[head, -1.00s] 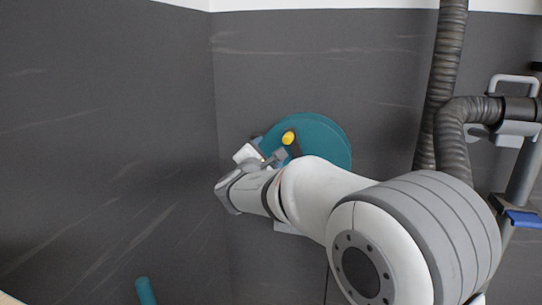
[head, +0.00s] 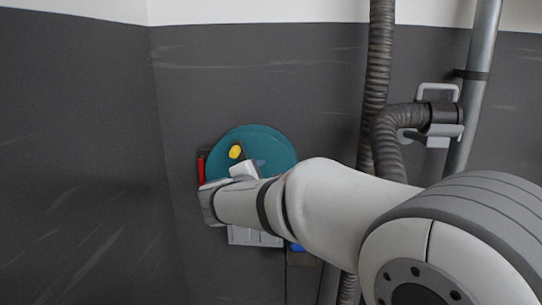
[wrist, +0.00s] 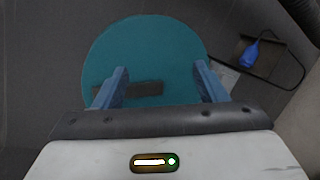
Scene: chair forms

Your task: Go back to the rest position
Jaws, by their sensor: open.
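My gripper (wrist: 161,72) shows in the wrist view with its two blue fingers spread apart and nothing between them. Behind the fingers is a round teal disc (wrist: 150,45) with a dark bar (wrist: 143,89) across its lower part. In the head view the teal disc (head: 268,146) is on the dark wall, partly covered by my wrist. A yellow knob (head: 235,152) shows in front of its left part. My fingers are hidden there behind my own arm. I cannot tell the gap between fingers and disc.
A red part (head: 201,171) and a pale panel (head: 256,237) sit around the disc. A thick ribbed hose (head: 377,85) and a metal pole (head: 479,85) run up the wall at right. In the wrist view a blue item (wrist: 252,55) with a cable lies at right.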

